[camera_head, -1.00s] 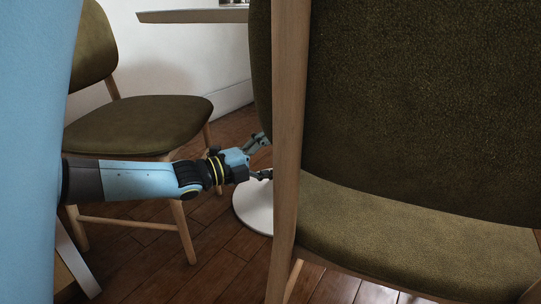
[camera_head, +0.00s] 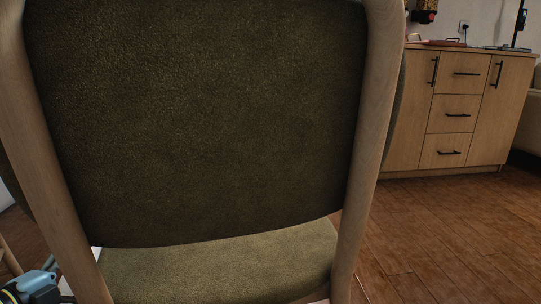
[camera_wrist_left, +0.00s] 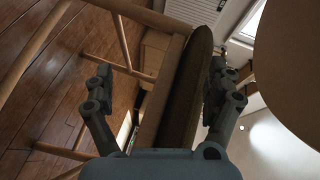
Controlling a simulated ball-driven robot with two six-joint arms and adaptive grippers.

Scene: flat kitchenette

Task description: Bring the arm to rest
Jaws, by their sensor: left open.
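My left gripper (camera_wrist_left: 160,72) is open in the left wrist view, its two dark fingers spread wide with nothing held. Between and beyond the fingers are a wooden chair frame and a dark backrest edge (camera_wrist_left: 186,88); whether they touch the fingers I cannot tell. In the head view only a blue and black part of my left arm's end shows in the lower left corner, beside the chair's left post. Its fingers are mostly cut off or hidden there. My right gripper is in neither view.
A chair with a dark olive backrest (camera_head: 205,110) and wooden posts stands close in front, filling much of the head view. A wooden cabinet (camera_head: 455,112) with black handles stands at the back right. The wooden floor (camera_head: 450,235) on the right is clear.

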